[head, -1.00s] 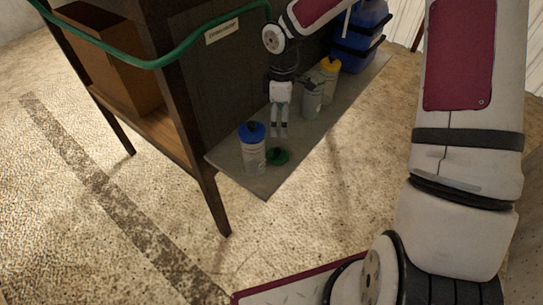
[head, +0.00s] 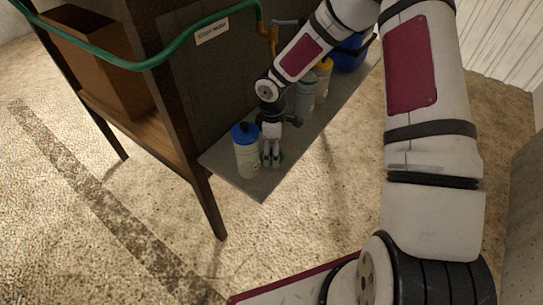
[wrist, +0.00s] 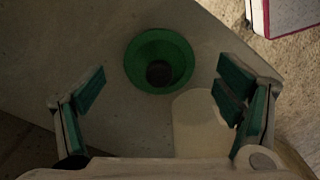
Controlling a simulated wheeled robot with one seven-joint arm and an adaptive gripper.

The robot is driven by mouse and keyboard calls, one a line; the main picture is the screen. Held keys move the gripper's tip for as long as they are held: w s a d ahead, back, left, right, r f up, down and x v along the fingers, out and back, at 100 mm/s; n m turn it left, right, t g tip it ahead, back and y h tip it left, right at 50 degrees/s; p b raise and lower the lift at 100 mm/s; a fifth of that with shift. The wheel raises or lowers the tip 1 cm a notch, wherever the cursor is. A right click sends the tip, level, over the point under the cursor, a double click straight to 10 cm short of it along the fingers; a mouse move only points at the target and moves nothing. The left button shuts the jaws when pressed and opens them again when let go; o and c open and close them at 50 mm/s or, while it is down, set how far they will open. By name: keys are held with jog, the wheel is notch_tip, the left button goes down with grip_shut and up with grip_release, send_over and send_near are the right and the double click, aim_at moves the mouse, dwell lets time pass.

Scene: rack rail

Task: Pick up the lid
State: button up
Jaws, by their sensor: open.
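The lid is a green round piece with a dark centre; in the wrist view the lid (wrist: 138,62) lies on the grey board, ahead of and between my open fingers. In the head view my gripper (head: 271,163) points down over the lid and hides most of it, with a little green showing at the fingertips. The gripper also shows in the wrist view (wrist: 162,92), its green-padded fingers spread wide and not touching the lid.
A white bottle with a blue cap (head: 246,158) stands close left of my gripper. The grey board (head: 262,189) also holds a grey bottle (head: 306,92), a yellow-capped bottle (head: 325,66) and a blue container (head: 350,55). A dark wooden rack (head: 203,195) stands at left.

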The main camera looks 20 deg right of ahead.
jog(key=shift+f, duration=0.8)
jog(key=shift+c, duration=0.6)
jog(key=c, duration=0.9)
jog(key=shift+c, duration=0.5)
jog(key=shift+s, duration=0.1)
